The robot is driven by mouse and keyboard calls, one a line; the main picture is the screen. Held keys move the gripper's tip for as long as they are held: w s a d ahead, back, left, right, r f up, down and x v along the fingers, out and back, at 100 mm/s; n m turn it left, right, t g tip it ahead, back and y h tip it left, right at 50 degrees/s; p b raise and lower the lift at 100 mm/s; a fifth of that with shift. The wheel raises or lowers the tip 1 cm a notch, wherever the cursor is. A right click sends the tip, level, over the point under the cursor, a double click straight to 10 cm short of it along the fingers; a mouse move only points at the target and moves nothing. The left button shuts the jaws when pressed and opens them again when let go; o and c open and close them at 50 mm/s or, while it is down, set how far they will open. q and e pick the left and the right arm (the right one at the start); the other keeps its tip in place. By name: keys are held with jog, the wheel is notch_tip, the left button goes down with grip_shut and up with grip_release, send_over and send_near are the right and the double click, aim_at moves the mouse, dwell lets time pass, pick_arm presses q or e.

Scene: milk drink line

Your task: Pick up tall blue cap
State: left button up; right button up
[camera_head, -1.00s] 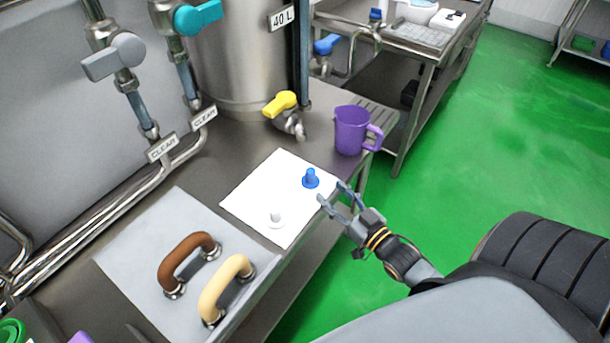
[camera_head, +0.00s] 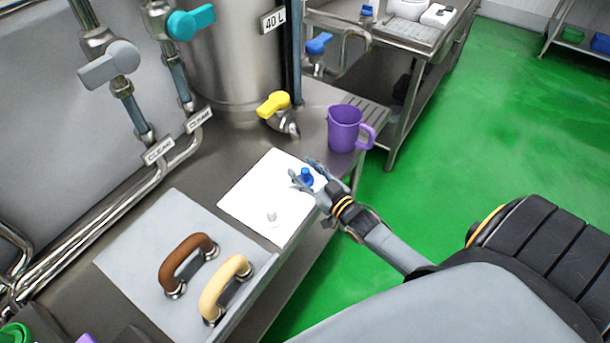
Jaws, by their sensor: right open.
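The tall blue cap (camera_head: 306,175) stands upright on a white sheet (camera_head: 252,192) on the steel counter. My right gripper (camera_head: 301,178) comes in from the right and is open, with its fingers around the blue cap on either side as seen from above. I cannot tell whether they touch it. The cap's lower part is partly hidden by the fingers. A white cap (camera_head: 271,218) stands near the front of the same sheet. My left gripper is not in view.
A purple jug (camera_head: 344,130) stands behind the sheet, near the counter's right edge. A yellow-handled tap (camera_head: 273,105) juts from the steel tank (camera_head: 235,60). A grey panel with a brown handle (camera_head: 187,260) and a cream handle (camera_head: 222,285) lies at the front left.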

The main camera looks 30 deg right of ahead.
grip_shut()
jog(key=shift+r, duration=0.1)
